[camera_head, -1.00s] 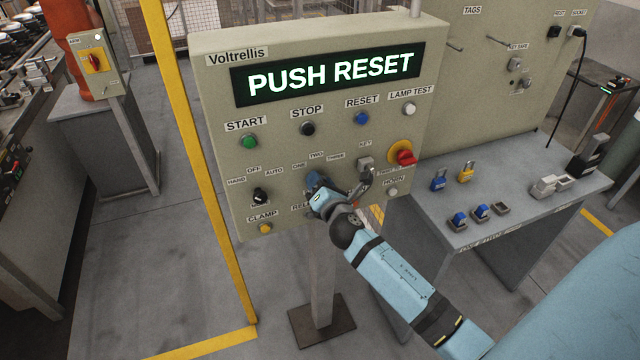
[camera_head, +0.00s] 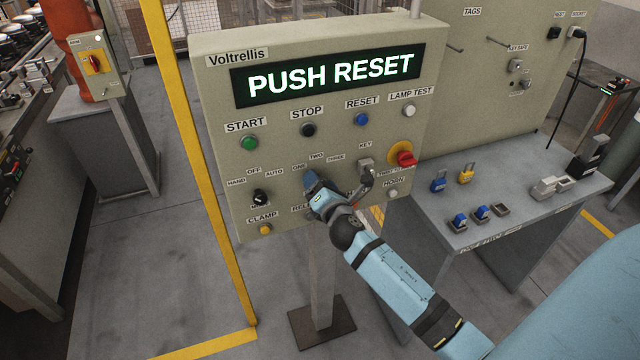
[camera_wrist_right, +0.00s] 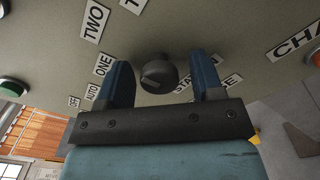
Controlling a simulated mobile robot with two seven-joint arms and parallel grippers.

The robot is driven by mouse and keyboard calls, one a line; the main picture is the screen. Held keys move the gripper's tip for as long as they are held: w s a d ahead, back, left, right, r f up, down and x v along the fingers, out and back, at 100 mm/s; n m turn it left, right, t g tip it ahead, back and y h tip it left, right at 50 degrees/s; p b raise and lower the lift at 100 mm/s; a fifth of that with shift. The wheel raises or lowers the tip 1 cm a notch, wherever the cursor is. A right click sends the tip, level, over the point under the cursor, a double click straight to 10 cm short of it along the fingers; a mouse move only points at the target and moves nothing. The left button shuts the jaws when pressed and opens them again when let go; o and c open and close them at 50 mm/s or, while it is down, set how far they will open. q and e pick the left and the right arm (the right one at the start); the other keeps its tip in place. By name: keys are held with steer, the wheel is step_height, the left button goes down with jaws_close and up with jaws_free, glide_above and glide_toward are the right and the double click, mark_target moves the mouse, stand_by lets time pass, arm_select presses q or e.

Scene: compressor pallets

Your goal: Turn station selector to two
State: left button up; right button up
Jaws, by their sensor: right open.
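The station selector (camera_wrist_right: 157,75) is a dark round knob on the panel face, seen in the right wrist view. Labels ONE, TWO and THREE stand around it; in the head view the TWO label (camera_head: 316,156) shows above my gripper. My right gripper (camera_wrist_right: 163,85) is open, its two blue fingers on either side of the knob with gaps visible. Whether the fingertips reach past the knob's face is hard to tell. In the head view my right gripper (camera_head: 312,185) covers the selector. My left gripper is not in view.
The control panel (camera_head: 215,130) shows PUSH RESET on its display (camera_head: 330,74). The hand/off/auto selector (camera_head: 260,196) is left of my gripper, the key switch (camera_head: 366,166) and red emergency knob (camera_head: 405,158) to its right. A yellow post (camera_head: 200,150) stands left of the panel.

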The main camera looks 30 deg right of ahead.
steer(key=b+v, duration=0.2)
steer(key=v, duration=1.1)
steer(key=shift+s+b, duration=0.3)
steer(key=shift+s, duration=0.1)
steer(key=s+a+f+m+g+y+p, duration=0.1)
steer(key=s+a+f+m+g+y, duration=0.2)
steer(key=s+a+f+m, duration=0.4)
steer(key=s+a+f+m+g+y+p, duration=0.2)
steer(key=s+a+f+m, duration=0.4)
steer(key=f+m, duration=0.4)
steer(key=s+m+g+y, duration=0.1)
steer(key=m+y, duration=0.1)
steer(key=m, duration=0.2)
steer(key=shift+s+a+f+y, duration=0.25)
steer(key=shift+a+f+y, duration=0.05)
steer(key=shift+a+f, duration=0.1)
